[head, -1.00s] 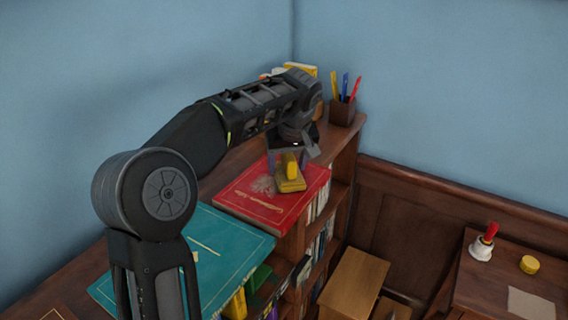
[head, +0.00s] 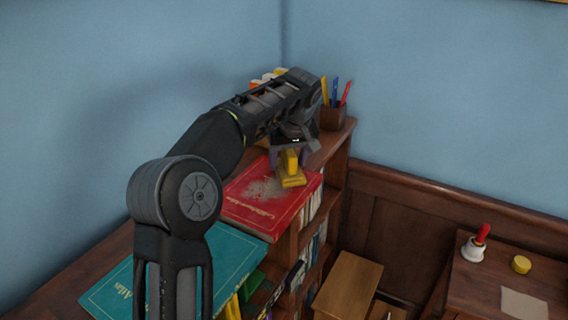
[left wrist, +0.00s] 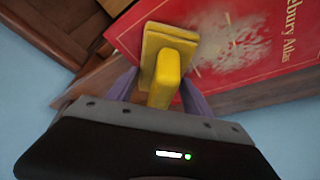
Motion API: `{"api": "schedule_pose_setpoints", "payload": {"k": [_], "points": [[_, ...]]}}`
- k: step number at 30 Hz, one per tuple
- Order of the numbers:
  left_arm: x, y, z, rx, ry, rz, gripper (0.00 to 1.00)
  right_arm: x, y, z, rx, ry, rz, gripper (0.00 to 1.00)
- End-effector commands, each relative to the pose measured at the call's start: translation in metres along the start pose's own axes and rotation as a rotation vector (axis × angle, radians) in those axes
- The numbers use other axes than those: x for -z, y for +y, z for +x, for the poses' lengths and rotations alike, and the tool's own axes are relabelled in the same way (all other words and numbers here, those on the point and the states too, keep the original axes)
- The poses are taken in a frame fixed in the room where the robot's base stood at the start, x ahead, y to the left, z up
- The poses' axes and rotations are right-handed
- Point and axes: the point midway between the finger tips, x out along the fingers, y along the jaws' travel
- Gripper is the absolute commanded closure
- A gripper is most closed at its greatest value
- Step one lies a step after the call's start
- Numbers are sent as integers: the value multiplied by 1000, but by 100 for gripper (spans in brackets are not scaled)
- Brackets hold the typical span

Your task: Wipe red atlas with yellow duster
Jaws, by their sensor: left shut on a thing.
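The red atlas (head: 262,213) lies flat on top of the bookcase with a pale dusty patch on its cover. It also shows in the left wrist view (left wrist: 285,55), with the patch beside the duster. The yellow duster (head: 293,181) is at the atlas's far right part; whether it touches the cover, I cannot tell. My left gripper (head: 290,160) is shut on the duster's handle, which stands between the fingers in the left wrist view (left wrist: 166,80). My right gripper is not in view.
A teal atlas (head: 232,258) lies nearer on the bookcase top, partly behind my left arm. A brown pen holder (head: 333,118) stands beyond the gripper. A desk at right holds a red-handled bell (head: 474,250) and a yellow round thing (head: 521,264). Blue walls close off the back.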

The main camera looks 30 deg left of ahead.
Motion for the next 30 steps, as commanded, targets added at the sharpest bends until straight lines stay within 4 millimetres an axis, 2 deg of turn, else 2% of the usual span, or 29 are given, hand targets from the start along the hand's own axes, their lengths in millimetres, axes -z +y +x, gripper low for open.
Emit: {"api": "schedule_pose_setpoints", "payload": {"k": [11, 21, 30], "points": [[2, 4, 3, 1, -2, 1, 91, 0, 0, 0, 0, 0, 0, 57], [13, -9, 6, 3, -3, -2, 91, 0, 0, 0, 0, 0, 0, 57], [13, -10, 6, 2, -3, 0, 91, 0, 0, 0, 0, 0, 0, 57]]}}
